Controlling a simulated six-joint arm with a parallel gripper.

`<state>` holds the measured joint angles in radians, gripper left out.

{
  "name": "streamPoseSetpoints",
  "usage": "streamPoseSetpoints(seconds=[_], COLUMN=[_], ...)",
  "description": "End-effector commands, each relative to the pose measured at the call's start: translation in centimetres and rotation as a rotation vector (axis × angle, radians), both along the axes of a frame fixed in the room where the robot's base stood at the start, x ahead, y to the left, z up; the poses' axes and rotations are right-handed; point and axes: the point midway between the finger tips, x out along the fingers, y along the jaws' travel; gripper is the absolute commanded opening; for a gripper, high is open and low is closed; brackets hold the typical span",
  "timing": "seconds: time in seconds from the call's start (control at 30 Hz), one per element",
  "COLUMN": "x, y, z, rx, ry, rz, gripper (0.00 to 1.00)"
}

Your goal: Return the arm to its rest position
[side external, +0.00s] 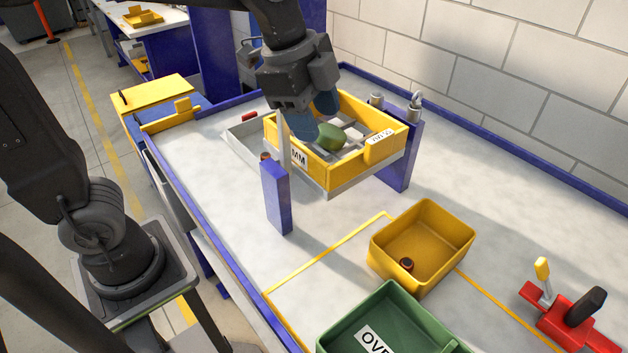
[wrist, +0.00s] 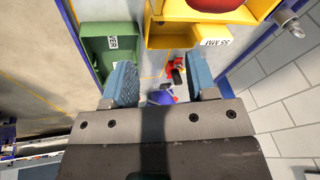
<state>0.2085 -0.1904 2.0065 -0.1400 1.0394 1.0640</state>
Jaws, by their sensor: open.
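My gripper (side external: 314,116) hangs from my arm above the left part of a raised yellow tray (side external: 375,157) in the side external view. Its two blue fingers stand apart with nothing visible between them. In the wrist view my gripper (wrist: 162,82) shows the same open fingers with a clear gap. A rounded green object (side external: 329,137) lies in the yellow tray on a grey grid, close below the fingers. Whether a finger touches the tray or the object cannot be told.
Blue posts (side external: 276,197) flank the raised tray. A yellow bin (side external: 425,238) holding a small dark part, a green bin (side external: 395,325) and a red clamp (side external: 566,318) stand in front. A white block wall (side external: 520,90) is behind. Bare tabletop (side external: 500,200) lies at the right.

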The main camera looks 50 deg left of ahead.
Motion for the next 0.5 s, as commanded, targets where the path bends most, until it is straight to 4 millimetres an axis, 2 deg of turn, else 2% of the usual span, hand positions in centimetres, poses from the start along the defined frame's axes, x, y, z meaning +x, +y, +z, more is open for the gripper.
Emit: streamPoseSetpoints(seconds=[0.03, 0.13, 0.3, 0.5], x=[-1.4, -3.7, -7.4, -10.3], y=[1.0, 2.9, 6.0, 8.3], z=[0.4, 0.2, -1.3, -3.4], rx=[-0.040, -0.109, -0.191, -0.269], ry=[-0.012, -0.023, -0.051, -0.090], rz=[0.133, 0.388, 0.775, 1.085], gripper=[0.52, 0.52, 0.52, 0.52])
